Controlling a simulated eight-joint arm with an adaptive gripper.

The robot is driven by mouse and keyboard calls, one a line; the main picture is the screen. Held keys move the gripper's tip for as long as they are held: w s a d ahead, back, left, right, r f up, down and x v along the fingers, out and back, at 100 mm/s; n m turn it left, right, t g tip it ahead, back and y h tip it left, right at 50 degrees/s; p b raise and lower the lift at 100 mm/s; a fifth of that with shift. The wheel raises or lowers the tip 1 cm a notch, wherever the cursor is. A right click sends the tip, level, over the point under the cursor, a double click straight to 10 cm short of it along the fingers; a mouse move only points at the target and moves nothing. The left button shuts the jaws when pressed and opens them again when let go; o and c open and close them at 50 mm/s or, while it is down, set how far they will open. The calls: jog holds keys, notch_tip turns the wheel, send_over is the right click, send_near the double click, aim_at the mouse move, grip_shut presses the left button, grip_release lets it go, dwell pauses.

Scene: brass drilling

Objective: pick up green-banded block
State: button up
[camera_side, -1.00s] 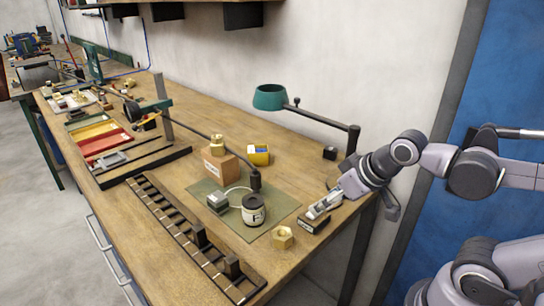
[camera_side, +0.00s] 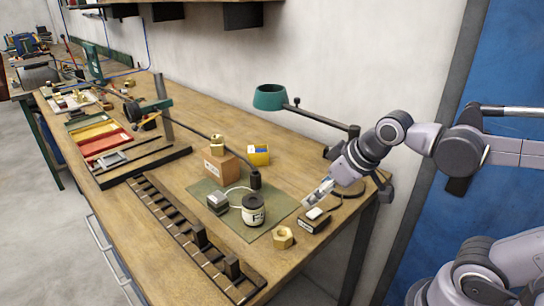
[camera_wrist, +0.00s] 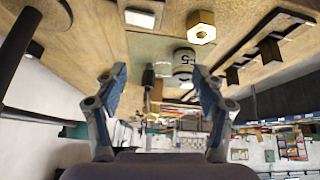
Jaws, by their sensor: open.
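I cannot make out a block with a green band in either view. My gripper (camera_side: 310,201) is open and empty, above the bench just behind a black block with a white top (camera_side: 315,221). In the wrist view its two fingers (camera_wrist: 160,90) stand wide apart, with no object held between them. A yellow block with a blue patch (camera_side: 258,155) sits farther back, left of my gripper. The black block's pale top also shows at the top of the wrist view (camera_wrist: 140,18).
A brass hex nut (camera_side: 283,237) lies left of the black block. A brown box (camera_side: 220,166) carries a brass piece. A green lamp (camera_side: 270,97) reaches over the bench. A slotted black rail (camera_side: 160,208) runs along the front.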

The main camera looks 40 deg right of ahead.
jog(key=w+a+r+n+g, duration=0.2)
jog(key=w+r+n, duration=0.2)
jog(key=w, duration=0.2)
jog(key=n+g, duration=0.5)
jog(key=n, duration=0.8)
send_over(217, 196)
notch_tip(217, 196, down, 4)
notch_tip(217, 196, down, 11)
jog(key=shift+r, duration=0.15)
grip_shut()
